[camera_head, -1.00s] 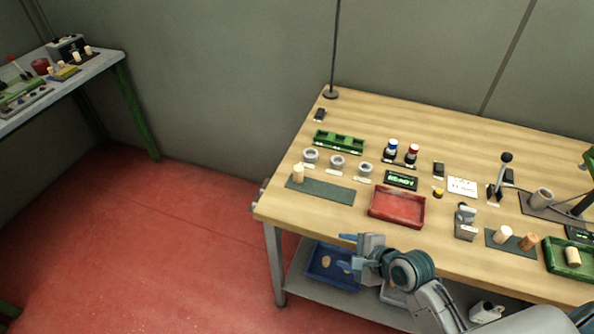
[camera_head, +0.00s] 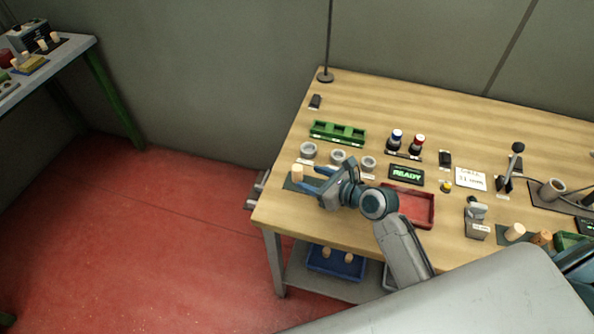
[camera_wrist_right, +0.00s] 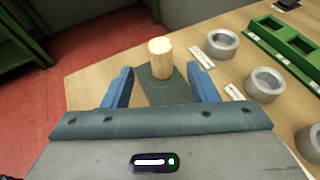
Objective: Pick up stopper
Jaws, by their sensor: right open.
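A pale cork stopper (camera_head: 297,171) stands upright on the left part of a dark green mat (camera_head: 290,185), near the table's left edge. In the right wrist view, the stopper (camera_wrist_right: 160,62) is straight ahead, beyond and between the two blue fingertips. My right gripper (camera_head: 305,180) is open and empty, low over the mat, with its fingers pointing left toward the stopper. In the right wrist view, a gap shows between the open fingers (camera_wrist_right: 159,88) and the stopper. My left gripper is not seen.
Grey rings (camera_head: 308,150) and a green rack (camera_head: 338,133) lie behind the mat. A red tray (camera_head: 420,208) is to the right, partly behind my arm. More stoppers (camera_head: 515,231) stand farther right. A blue bin (camera_head: 335,263) holding stoppers is on the lower shelf.

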